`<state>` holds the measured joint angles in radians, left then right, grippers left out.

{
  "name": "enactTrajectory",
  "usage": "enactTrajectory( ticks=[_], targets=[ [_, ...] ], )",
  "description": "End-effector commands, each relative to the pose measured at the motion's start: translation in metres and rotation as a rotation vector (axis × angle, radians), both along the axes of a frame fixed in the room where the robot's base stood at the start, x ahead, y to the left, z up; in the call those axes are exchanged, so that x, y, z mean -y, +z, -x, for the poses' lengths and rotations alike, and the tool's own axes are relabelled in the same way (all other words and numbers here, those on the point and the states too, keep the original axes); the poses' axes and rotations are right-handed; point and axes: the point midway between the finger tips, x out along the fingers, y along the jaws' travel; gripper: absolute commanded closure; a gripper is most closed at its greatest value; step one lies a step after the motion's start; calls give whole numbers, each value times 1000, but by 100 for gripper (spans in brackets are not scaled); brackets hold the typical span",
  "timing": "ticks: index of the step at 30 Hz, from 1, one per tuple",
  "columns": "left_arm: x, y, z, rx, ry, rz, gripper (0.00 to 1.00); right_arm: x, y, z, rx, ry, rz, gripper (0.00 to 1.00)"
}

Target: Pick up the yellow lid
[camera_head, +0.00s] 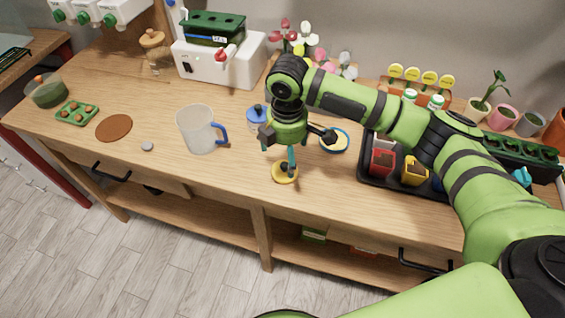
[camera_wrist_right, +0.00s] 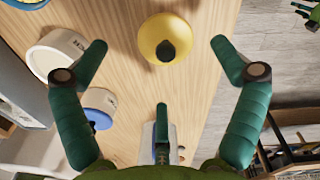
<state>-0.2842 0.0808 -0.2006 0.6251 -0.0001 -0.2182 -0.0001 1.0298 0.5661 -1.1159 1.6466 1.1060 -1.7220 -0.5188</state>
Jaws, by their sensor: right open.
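The yellow lid (camera_head: 284,176) is a round disc with a dark knob, lying on the wooden table near its front edge. In the right wrist view the lid (camera_wrist_right: 160,28) is seen from above, knob up, beyond and between the spread fingers. My right gripper (camera_head: 294,142) is above the lid in the head view, fingers pointing down, and one finger overlaps the lid there. In the right wrist view the gripper (camera_wrist_right: 160,48) is open with nothing between its fingers. Whether any finger touches the lid is unclear. My left gripper is out of view.
A clear pitcher (camera_head: 196,131) with a blue handle stands left of the gripper. A blue-lidded jar (camera_head: 254,124) and a white, blue-rimmed container (camera_head: 342,147) are close behind it. A black tray (camera_head: 369,179) with small pots lies to the right.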

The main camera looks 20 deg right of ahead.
Motion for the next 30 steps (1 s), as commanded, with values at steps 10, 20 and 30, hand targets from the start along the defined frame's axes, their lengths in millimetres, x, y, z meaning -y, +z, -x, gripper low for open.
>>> enactTrajectory(
  ticks=[10,20,30],
  targets=[
    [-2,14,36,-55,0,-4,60,-5,-45,3,0,0,0,5],
    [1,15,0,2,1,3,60,-5,-49,3,2,1,-1,29],
    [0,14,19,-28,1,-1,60,-5,-49,3,1,1,0,53]
  ],
)
